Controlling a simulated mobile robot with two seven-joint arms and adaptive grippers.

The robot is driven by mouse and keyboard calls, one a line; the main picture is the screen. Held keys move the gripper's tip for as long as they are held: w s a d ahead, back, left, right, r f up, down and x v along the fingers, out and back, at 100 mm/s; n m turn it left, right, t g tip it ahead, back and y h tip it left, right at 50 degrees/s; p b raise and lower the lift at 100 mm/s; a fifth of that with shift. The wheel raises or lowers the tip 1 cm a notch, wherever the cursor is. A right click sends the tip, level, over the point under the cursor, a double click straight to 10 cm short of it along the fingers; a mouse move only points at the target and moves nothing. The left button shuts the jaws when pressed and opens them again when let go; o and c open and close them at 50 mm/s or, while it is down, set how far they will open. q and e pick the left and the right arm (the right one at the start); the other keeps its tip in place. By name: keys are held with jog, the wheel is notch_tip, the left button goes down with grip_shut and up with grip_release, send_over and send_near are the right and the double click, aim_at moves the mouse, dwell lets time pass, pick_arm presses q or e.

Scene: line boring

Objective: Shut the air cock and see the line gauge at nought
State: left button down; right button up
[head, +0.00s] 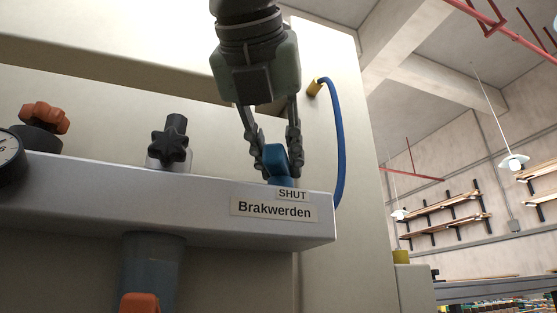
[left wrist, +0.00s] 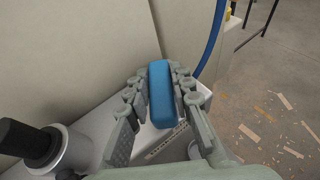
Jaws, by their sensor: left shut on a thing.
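My left gripper (head: 275,150) reaches down from above in the head view and is shut on the blue handle of the air cock (head: 279,165). The cock stands at the right end of the pale manifold (head: 150,198), above a small "SHUT" label (head: 292,195). In the left wrist view the blue handle (left wrist: 161,94) lies lengthwise between the fingers (left wrist: 160,100), with finger pads on both sides. The gauge (head: 9,158) is cut off at the head view's left edge, so its needle cannot be read. My right gripper is in neither view.
A black star knob (head: 170,145) and an orange knob (head: 44,118) stand on the manifold left of the cock. A blue hose (head: 338,140) curves down behind its right end. A "Brakwerden" plate (head: 274,209) is on the front. Wood scraps (left wrist: 250,133) lie on the floor.

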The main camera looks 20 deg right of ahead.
pick_arm(q)
jog(key=shift+s+d+n+t+y+b, duration=0.15)
jog(key=shift+n+t+y+b, duration=0.2)
jog(key=shift+n+y, duration=0.4)
jog(key=shift+n+t+y, duration=0.25)
jog(key=shift+n+y, duration=0.1)
jog(key=shift+y, duration=0.1)
jog(key=shift+d+n+y, duration=0.1)
jog(key=shift+n+y, duration=0.6)
jog(key=shift+y, duration=0.1)
jog(key=shift+d+n+t+y+p, duration=0.1)
jog(key=shift+n+t+y+p, duration=0.2)
jog(key=shift+n+y, duration=1.1)
jog(key=shift+y, duration=0.3)
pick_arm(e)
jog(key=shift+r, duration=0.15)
pick_arm(q)
jog(key=c, duration=1.3)
grip_release()
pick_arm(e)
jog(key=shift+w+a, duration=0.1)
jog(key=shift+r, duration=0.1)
pick_arm(q)
jog(key=shift+h, duration=0.3)
